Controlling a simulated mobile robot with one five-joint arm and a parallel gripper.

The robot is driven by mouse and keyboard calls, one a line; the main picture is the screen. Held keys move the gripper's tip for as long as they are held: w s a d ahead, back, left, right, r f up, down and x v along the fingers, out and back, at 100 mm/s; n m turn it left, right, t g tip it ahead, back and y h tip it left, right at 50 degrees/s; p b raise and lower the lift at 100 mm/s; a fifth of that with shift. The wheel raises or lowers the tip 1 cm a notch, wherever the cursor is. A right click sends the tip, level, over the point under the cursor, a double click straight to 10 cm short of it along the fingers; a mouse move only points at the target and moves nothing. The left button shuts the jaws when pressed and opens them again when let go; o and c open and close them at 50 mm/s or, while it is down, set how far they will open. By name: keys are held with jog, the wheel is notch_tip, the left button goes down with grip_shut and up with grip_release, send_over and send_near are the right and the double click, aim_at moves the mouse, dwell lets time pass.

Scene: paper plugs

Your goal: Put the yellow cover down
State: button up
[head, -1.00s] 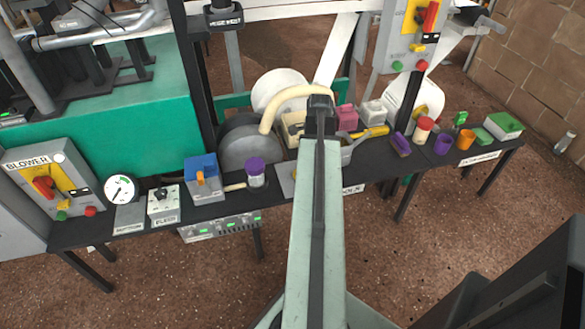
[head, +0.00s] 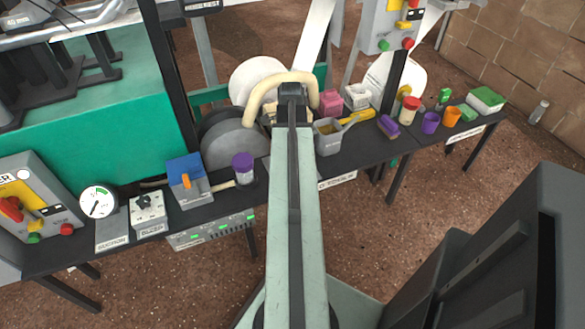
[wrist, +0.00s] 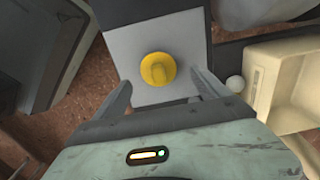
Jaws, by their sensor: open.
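A round yellow piece with a raised middle grip, which looks like the yellow cover (wrist: 157,69), rests on a grey square plate (wrist: 125,48) in the wrist view. My gripper (wrist: 160,84) is open, with one finger on each side of the yellow piece and a gap to both. I cannot tell its height above the plate. In the head view my arm hides the gripper and this yellow piece.
A black bench (head: 215,205) runs across the head view. A grey container with a scoop (head: 328,139) stands just right of my arm. A purple-lidded jar (head: 243,167) is to its left. A cream box (wrist: 295,85) is close by, right of my gripper.

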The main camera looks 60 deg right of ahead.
notch_tip(320, 180, down, 5)
jog(key=b, duration=0.4)
jog(key=shift+s+a, duration=0.1)
jog(key=shift+s, duration=0.05)
jog(key=shift+r, duration=0.25)
jog(key=c, duration=1.6)
jog(key=shift+o, duration=0.2)
notch_tip(320, 180, up, 10)
jog(key=p, duration=1)
jog(key=shift+r+p, duration=0.2)
jog(key=shift+p, duration=0.15)
